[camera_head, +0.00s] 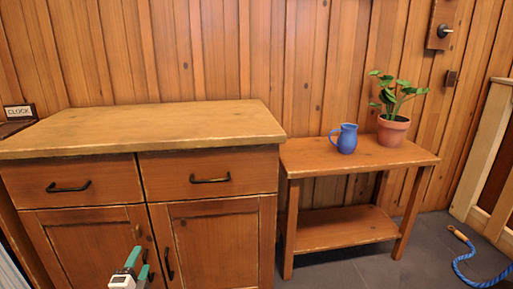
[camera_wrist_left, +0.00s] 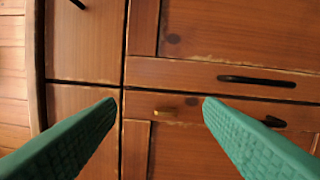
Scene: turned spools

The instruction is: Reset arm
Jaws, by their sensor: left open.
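My left gripper (camera_head: 141,256) shows at the bottom of the head view, in front of the wooden cabinet (camera_head: 210,222). In the left wrist view its two green fingers (camera_wrist_left: 160,101) are spread wide with nothing between them. Behind them is the cabinet front (camera_wrist_left: 178,72), with dark handles and a small brass-coloured piece between the fingertips. No contact with the cabinet can be made out. My right gripper is in neither view.
A low wooden table (camera_head: 310,158) stands right of the cabinet with a blue jug (camera_head: 346,139) and a potted plant (camera_head: 393,130) on it. A blue rope (camera_head: 466,268) lies on the floor at far right. The cabinet top (camera_head: 150,125) is bare.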

